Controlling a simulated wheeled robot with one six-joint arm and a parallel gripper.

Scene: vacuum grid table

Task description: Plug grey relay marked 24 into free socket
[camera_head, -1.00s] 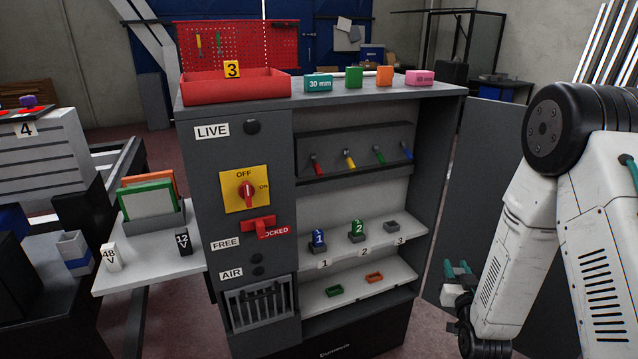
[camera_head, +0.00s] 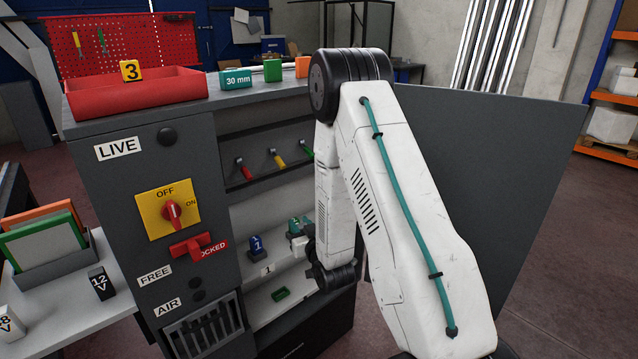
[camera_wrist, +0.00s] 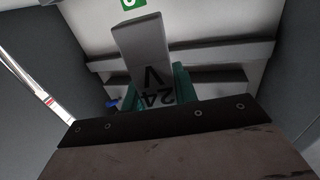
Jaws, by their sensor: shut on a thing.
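In the wrist view the grey relay (camera_wrist: 143,52), marked 24 V, is held between the teal fingers of my gripper (camera_wrist: 158,88). Its long grey body points away from the jaws, and its lettering looks upside down. In the head view my gripper (camera_head: 300,237) is inside the cabinet at the socket shelf, right of the blue relay (camera_head: 256,246) marked 1. My arm hides the free socket by label 3, and the green relay 2 cannot be told clearly from the teal fingers. Whether the grey relay touches a socket cannot be seen.
The cabinet's left front panel carries the yellow OFF/ON switch (camera_head: 168,209) and the red locked lever (camera_head: 192,246). The open cabinet door (camera_head: 465,190) stands to the right.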

